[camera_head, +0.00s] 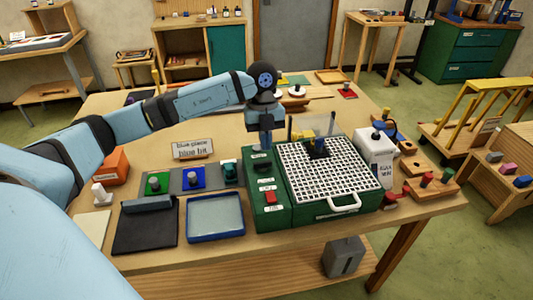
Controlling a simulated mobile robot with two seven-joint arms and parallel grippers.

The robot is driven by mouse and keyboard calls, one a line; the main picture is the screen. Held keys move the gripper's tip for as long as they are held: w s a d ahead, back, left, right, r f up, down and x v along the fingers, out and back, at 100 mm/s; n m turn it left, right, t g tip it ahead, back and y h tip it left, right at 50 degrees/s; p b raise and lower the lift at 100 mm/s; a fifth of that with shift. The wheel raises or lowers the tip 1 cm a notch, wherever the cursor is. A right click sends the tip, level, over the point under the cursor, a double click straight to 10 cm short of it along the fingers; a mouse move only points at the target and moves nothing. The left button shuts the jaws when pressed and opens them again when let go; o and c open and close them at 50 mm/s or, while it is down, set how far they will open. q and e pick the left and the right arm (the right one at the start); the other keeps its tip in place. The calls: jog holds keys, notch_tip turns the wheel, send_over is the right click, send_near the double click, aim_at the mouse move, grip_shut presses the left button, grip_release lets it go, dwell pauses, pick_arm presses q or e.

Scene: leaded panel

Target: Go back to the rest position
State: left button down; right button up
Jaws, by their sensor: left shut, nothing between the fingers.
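My left arm (190,101) reaches in from the left across the table. My left gripper (264,144) points down with its fingers closed and empty, over the left part of the green machine (265,218). The gap between the fingertips and the machine is too small to judge. The machine has a white grid top (325,175), a red switch and a white handle. My right gripper is not in view.
Left of the machine are a blue-rimmed tray (215,237), a black mat (143,236), coloured pads with green and blue pieces, and a small sign (193,148). A white jug (374,160) and wooden holders (432,187) stand right of it.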

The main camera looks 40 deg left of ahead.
pick_arm(q)
jog(key=shift+w+a+f, duration=0.1)
jog(key=shift+a, duration=0.05)
dwell(0.3)
jog(key=s+d+f+t+h, duration=0.2)
jog(key=d+h, duration=0.4)
jog(key=d, duration=0.2)
jog(key=s+d+f+n+t+h, duration=0.1)
jog(key=s+d+h, duration=0.3)
jog(key=d, duration=0.5)
jog(key=s+d+f+t+h, duration=0.1)
jog(key=d+f+t+h, duration=0.1)
jog(key=d+h, duration=0.55)
jog(key=s+a+f+n+t+y, duration=0.3)
jog(key=s+f+n+y, duration=0.4)
jog(key=f+n, duration=0.4)
jog(key=s+a+f+n+t+y, duration=0.3)
jog(key=s+f+n+y, duration=0.5)
jog(key=f+n, duration=0.3)
jog(key=shift+s+f+t+y, duration=0.3)
jog(key=shift+f+t+y, duration=0.3)
jog(key=shift+t+y, duration=0.3)
